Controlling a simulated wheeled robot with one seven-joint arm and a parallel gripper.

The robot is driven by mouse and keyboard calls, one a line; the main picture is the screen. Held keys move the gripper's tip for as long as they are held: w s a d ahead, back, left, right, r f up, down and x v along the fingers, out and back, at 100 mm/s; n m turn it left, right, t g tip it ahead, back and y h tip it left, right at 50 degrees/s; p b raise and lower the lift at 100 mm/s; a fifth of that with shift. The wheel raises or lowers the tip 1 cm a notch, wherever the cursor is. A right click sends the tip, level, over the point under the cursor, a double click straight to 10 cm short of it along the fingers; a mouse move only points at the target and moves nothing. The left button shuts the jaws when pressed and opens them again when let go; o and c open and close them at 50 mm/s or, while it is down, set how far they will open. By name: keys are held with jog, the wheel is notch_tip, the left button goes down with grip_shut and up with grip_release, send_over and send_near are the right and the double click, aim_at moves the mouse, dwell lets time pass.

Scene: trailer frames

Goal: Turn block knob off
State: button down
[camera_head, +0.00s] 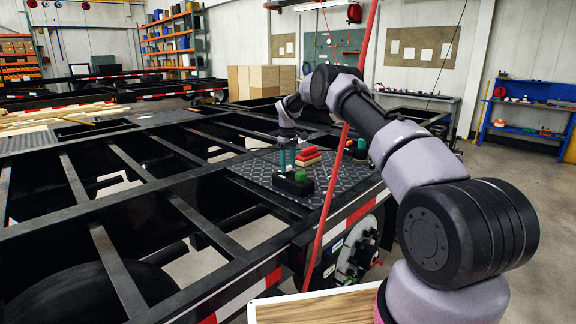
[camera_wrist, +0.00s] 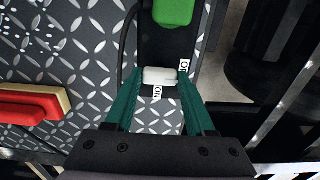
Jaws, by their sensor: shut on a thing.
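The black block (camera_head: 293,186) lies on the dark tread plate of the trailer frame, with a green part on top. In the wrist view the block (camera_wrist: 172,47) runs up the picture, its green part (camera_wrist: 173,11) at the top edge. A white knob (camera_wrist: 160,76) sits on its near end, beside small white labels with dark letters. My gripper (camera_head: 287,169) points down at the block. In the wrist view the teal fingers of my gripper (camera_wrist: 160,78) are on both sides of the knob, shut on it. The knob is too small to make out in the head view.
Red and tan pieces (camera_head: 308,155) lie on the plate behind the block; they show at the left in the wrist view (camera_wrist: 35,105). Black trailer beams with open gaps surround the plate. A red slanted pole (camera_head: 340,150) stands in front of my arm.

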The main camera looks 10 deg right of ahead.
dwell(0.4)
jog(key=shift+c, duration=1.2)
grip_release()
jog(key=shift+r, duration=0.1)
notch_tip(320, 180, up, 11)
jog(key=shift+f, duration=0.2)
jog(key=shift+r, duration=0.15)
